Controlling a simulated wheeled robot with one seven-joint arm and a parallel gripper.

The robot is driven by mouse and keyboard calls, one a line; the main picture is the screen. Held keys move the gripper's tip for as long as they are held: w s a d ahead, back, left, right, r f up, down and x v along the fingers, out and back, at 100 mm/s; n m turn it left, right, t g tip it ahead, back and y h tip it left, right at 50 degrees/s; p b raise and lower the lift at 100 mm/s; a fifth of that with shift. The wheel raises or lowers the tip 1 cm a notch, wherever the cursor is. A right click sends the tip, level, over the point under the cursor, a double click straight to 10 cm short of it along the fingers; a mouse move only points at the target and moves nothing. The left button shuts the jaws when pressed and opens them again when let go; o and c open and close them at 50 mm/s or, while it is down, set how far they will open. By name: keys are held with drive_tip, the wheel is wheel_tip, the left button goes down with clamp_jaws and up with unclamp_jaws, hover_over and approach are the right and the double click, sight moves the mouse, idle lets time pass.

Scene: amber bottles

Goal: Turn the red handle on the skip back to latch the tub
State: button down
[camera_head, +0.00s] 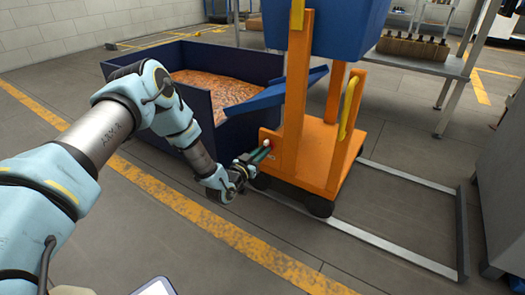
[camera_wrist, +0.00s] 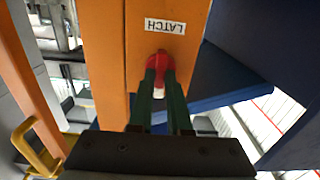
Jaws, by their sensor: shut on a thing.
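The red handle (camera_wrist: 160,62) sits on the orange frame of the skip, just by a white label reading LATCH (camera_wrist: 165,27). My gripper (camera_wrist: 160,80) is shut on the red handle, its two green fingers on either side of it. In the head view my gripper (camera_head: 258,154) reaches the lower left side of the orange frame (camera_head: 296,110), and only a bit of red shows at the fingertips. The blue tub (camera_head: 325,25) is on top of the orange frame, its upper part cut off by the picture edge. I cannot tell whether the latch is engaged.
A dark blue bin (camera_head: 217,70) with orange-brown pieces stands behind and left of the skip. A blue flap (camera_head: 285,92) juts out above my gripper. Metal floor rails (camera_head: 400,255) lie at the right. The floor at front is clear, with a yellow line (camera_head: 230,235).

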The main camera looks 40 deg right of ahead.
idle(0.4)
drive_tip(key=c, duration=0.9)
unclamp_jaws()
drive_tip(key=shift+o, duration=0.2)
drive_tip(key=shift+a, duration=0.1)
drive_tip(key=p+v, duration=0.3)
drive_tip(key=v, duration=0.7)
drive_tip(key=shift+a+p, duration=0.3)
